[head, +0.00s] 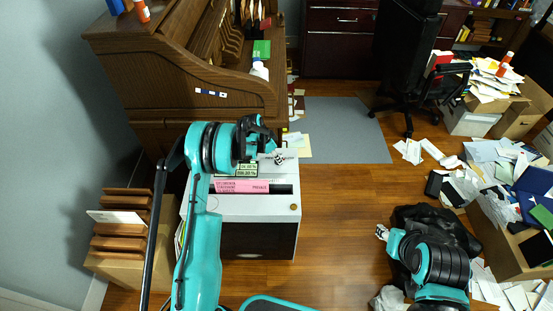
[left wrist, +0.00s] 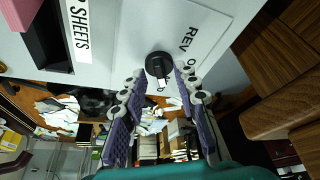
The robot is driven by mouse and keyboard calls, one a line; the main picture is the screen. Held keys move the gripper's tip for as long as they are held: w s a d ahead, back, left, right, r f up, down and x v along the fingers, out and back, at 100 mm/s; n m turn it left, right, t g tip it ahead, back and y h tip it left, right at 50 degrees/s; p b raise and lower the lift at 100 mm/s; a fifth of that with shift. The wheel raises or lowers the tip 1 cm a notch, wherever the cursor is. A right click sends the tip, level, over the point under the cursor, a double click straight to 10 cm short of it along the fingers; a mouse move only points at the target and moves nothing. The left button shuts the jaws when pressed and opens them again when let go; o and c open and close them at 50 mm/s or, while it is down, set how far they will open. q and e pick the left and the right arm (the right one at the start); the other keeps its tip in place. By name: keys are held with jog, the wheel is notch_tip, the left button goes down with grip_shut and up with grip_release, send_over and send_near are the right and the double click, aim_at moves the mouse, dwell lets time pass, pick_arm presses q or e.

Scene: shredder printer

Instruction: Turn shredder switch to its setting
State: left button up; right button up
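The shredder (head: 258,208) is a white box with a dark front, standing beside the roll-top desk. In the left wrist view its switch is a round black knob (left wrist: 158,65) with a white pointer mark, on a pale panel lettered "REV" and "O". My left gripper (head: 279,157) is over the shredder's top. In the left wrist view its fingers (left wrist: 160,75) are apart, one tip on each side of the knob, with narrow gaps that suggest no firm grip. The knob is not discernible in the head view. My right gripper (head: 382,233) shows only partly, at the lower right.
The wooden desk (head: 180,65) rises close behind the shredder. A wooden rack (head: 122,230) stands to its left. A black bag (head: 425,215) lies near my right arm. Papers and boxes crowd the right side. The floor (head: 340,210) right of the shredder is mostly clear.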

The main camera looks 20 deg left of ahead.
pick_arm(q)
jog(key=shift+f, duration=0.2)
jog(key=shift+c, duration=0.3)
grip_shut()
